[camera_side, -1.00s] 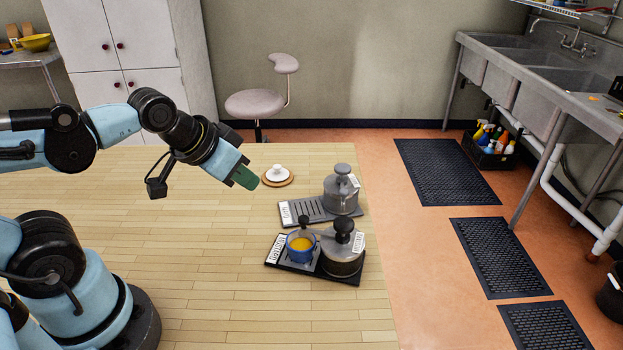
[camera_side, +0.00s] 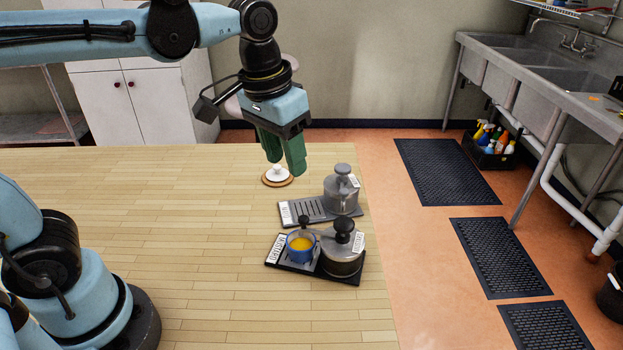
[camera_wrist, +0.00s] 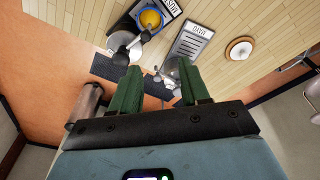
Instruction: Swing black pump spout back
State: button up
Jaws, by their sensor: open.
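The black pump's jar (camera_side: 343,262) stands on the right of a black tray (camera_side: 350,279) at the front. Its black-knobbed spout (camera_side: 307,231) reaches left over a blue cup (camera_side: 300,254) with yellow contents. In the wrist view the spout (camera_wrist: 140,42) also lies across toward the cup (camera_wrist: 150,19). My gripper (camera_side: 284,164) points down with green fingers apart and nothing between them. It is above the table's far part, behind both pumps and apart from them. In the wrist view my gripper (camera_wrist: 160,78) partly hides the grey pump.
A grey pump (camera_side: 341,195) stands on a grey tray (camera_side: 291,216) just behind the black pump's tray. A white knobbed object (camera_side: 277,173) sits on a round wooden base near my fingertips. The table (camera_side: 200,230) is clear to the left.

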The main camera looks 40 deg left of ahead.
aim_at(304, 218)
jog(key=shift+w+d+f+g, duration=0.2)
jog(key=shift+d+f+g, duration=0.2)
jog(key=shift+f, duration=1.35)
jog(key=shift+w+d+f+g, duration=0.25)
jog(key=shift+d+f, duration=0.3)
jog(key=shift+f, duration=1.25)
jog(key=shift+w+d+f+g, duration=0.15)
jog(key=shift+d+f+g, duration=0.25)
jog(key=shift+f, duration=1.35)
jog(key=shift+c, duration=0.2)
grip_shut()
